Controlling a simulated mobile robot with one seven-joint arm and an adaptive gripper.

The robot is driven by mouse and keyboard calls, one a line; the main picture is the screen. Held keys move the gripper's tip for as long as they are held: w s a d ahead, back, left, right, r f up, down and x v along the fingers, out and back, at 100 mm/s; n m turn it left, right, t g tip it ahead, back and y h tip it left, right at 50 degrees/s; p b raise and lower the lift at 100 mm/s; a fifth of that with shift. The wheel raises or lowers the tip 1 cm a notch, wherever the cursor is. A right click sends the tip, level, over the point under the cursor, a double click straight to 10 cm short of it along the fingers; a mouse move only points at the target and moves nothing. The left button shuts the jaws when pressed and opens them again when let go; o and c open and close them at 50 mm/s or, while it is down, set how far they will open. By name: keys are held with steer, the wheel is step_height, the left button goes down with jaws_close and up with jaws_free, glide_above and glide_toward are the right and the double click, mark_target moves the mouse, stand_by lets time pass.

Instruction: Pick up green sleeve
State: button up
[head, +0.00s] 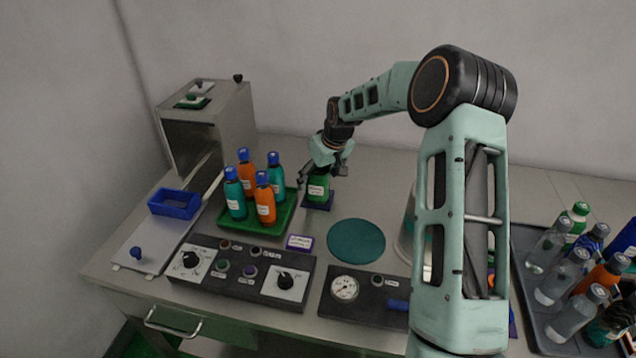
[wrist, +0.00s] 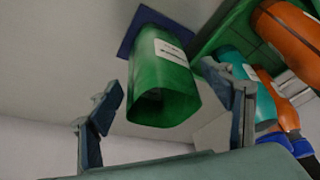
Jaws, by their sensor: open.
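The green sleeve (head: 318,187) stands on a small dark blue pad (head: 317,206) near the middle of the worktop. It has a white label on its side. In the wrist view the sleeve (wrist: 162,85) shows with its open, hollow end towards me. My gripper (head: 325,172) is right at the sleeve from above in the head view. In the wrist view my gripper (wrist: 170,112) is open, with one finger to each side of the sleeve. I cannot tell whether either finger touches it.
A green tray (head: 283,217) with several orange and teal bottles stands close to the sleeve on the left. A teal round mat (head: 356,240) lies to the right. Control panels (head: 240,272) run along the front. A grey tray (head: 527,262) of bottles is at far right.

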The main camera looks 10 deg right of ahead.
steer(key=shift+x, duration=0.9)
steer(key=c, duration=0.8)
steer(key=shift+r, duration=0.15)
step_height(320, 180, up, 10)
